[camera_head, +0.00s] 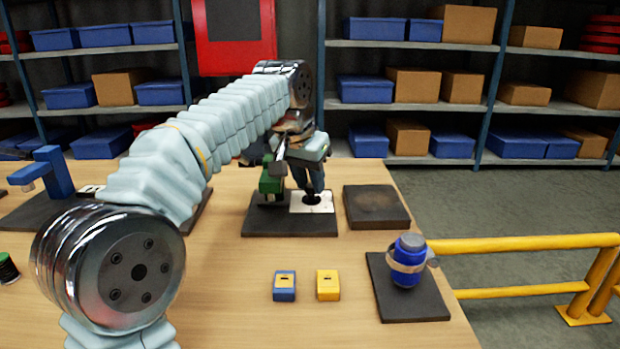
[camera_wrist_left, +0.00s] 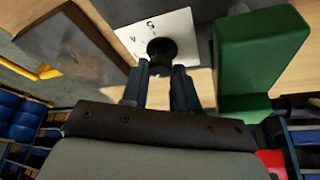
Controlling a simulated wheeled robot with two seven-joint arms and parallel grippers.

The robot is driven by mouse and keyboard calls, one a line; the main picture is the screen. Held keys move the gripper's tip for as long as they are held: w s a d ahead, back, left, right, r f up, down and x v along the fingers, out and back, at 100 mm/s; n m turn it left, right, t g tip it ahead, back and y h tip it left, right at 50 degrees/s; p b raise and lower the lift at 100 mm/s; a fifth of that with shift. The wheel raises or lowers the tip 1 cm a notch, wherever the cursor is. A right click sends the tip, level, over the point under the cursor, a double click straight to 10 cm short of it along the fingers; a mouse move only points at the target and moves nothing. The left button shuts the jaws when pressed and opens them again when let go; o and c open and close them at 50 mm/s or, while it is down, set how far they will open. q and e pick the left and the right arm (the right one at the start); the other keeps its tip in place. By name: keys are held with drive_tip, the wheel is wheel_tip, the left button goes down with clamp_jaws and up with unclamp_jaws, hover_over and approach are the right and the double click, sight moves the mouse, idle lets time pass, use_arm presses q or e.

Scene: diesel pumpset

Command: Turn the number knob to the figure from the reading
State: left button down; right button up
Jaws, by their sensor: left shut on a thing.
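The number knob (camera_head: 312,199) is a small dark round knob on a white plate (camera_head: 326,206), set on a dark base (camera_head: 290,225) at the table's far side. The knob also shows in the left wrist view (camera_wrist_left: 161,50), where the white plate (camera_wrist_left: 178,27) bears a few dark marks, too small to read surely. My left gripper (camera_head: 313,190) comes down from above, its two fingers (camera_wrist_left: 160,70) shut on the knob. The knob's pointer is hidden or too small to tell. My right gripper is not in view.
A green upright part (camera_head: 270,182) stands close beside the plate, left of my gripper. A dark block (camera_head: 376,208) lies to the right. Blue (camera_head: 284,287) and yellow (camera_head: 328,286) boxes sit nearer. A blue container (camera_head: 407,272) stands on a dark mat (camera_head: 415,308).

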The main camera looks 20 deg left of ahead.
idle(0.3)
use_arm(q)
drive_tip(key=c, duration=0.9)
unclamp_jaws()
drive_tip(key=shift+o, duration=0.2)
drive_tip(key=v, duration=1.3)
drive_tip(key=shift+r, duration=0.35)
drive_tip(key=shift+s+a, duration=0.1)
